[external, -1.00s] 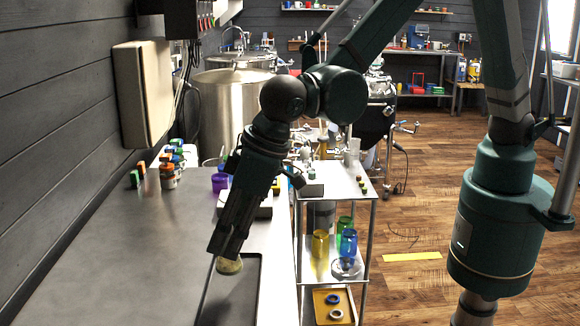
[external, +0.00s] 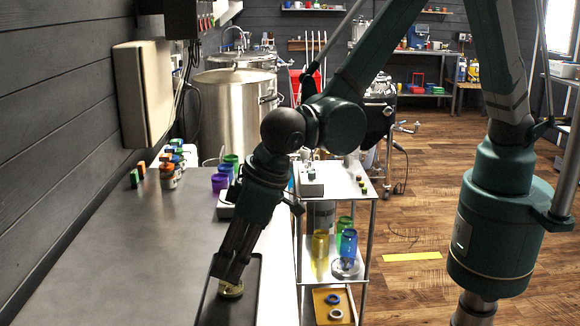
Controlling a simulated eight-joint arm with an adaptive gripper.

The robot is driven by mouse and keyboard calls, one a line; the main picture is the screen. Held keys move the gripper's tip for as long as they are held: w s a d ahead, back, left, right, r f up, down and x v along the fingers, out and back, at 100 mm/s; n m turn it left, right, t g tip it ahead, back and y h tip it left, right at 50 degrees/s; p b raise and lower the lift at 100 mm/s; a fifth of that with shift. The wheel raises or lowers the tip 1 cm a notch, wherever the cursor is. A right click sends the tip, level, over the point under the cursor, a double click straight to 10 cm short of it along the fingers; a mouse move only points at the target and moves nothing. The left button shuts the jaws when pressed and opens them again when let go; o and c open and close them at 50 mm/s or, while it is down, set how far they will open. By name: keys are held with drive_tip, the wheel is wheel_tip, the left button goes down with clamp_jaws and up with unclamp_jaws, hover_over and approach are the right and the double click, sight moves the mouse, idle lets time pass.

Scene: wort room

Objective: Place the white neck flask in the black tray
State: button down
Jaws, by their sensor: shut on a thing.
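My gripper (external: 229,278) points down over the black tray (external: 230,313) at the front edge of the metal counter.
Purple and green containers (external: 220,182) and a pale block stand behind my gripper. Several small jars (external: 169,175) stand near the wall. A metal cart (external: 340,190) stands right of the counter. The counter's left side (external: 110,250) is clear.

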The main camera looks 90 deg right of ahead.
drive_tip(key=shift+f, duration=0.2)
drive_tip(key=c, duration=2.1)
unclamp_jaws()
drive_tip(key=shift+o, duration=0.2)
drive_tip(key=shift+r, duration=0.1)
drive_tip(key=v, duration=1.2)
drive_tip(key=shift+p, duration=0.35)
drive_tip(key=shift+d+r, duration=0.1)
